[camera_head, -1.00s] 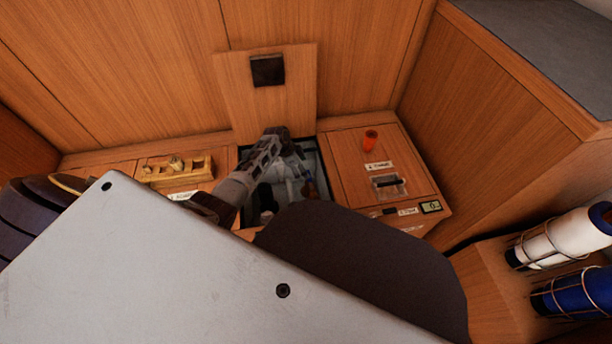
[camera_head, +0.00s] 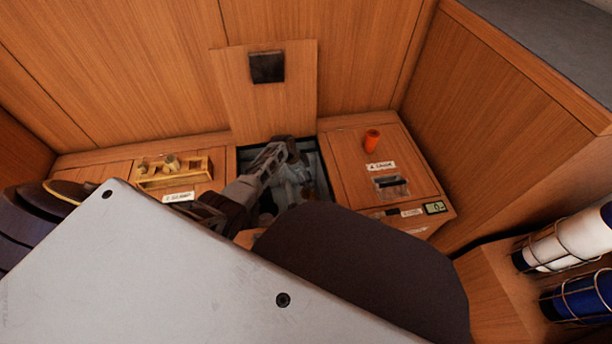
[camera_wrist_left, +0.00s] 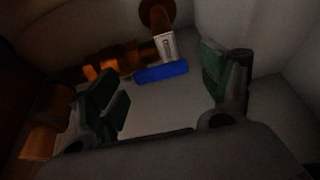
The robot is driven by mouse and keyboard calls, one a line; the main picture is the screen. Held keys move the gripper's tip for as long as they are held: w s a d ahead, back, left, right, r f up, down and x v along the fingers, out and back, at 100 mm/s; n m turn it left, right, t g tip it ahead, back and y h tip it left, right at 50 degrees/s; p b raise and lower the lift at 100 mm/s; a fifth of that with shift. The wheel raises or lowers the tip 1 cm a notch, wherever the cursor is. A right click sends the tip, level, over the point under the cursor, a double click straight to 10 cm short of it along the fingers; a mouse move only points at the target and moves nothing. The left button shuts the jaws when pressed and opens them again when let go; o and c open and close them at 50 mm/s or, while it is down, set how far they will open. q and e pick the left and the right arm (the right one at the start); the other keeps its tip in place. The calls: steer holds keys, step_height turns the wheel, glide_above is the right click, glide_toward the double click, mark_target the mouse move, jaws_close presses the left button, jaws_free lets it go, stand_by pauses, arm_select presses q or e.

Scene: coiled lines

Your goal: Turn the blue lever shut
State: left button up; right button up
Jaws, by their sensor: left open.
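The blue lever (camera_wrist_left: 162,72) shows in the left wrist view, inside a dim pale compartment. It lies roughly level across the picture, by orange-brown pipe fittings (camera_wrist_left: 125,60) with a small white tag (camera_wrist_left: 168,46). My left gripper (camera_wrist_left: 170,95) is open, its dark green-padded fingers on either side of the view, with the lever beyond and between them, apparently untouched. In the head view my left gripper (camera_head: 278,155) reaches down into the open hatch (camera_head: 326,180); the lever is hidden there. My right gripper is not in view.
The lifted hatch lid (camera_head: 225,85) leans on the wood panelling behind. A wooden rack (camera_head: 195,180) stands left of the hatch.

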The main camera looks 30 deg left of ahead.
arm_select(q)
steer(key=c, duration=1.4)
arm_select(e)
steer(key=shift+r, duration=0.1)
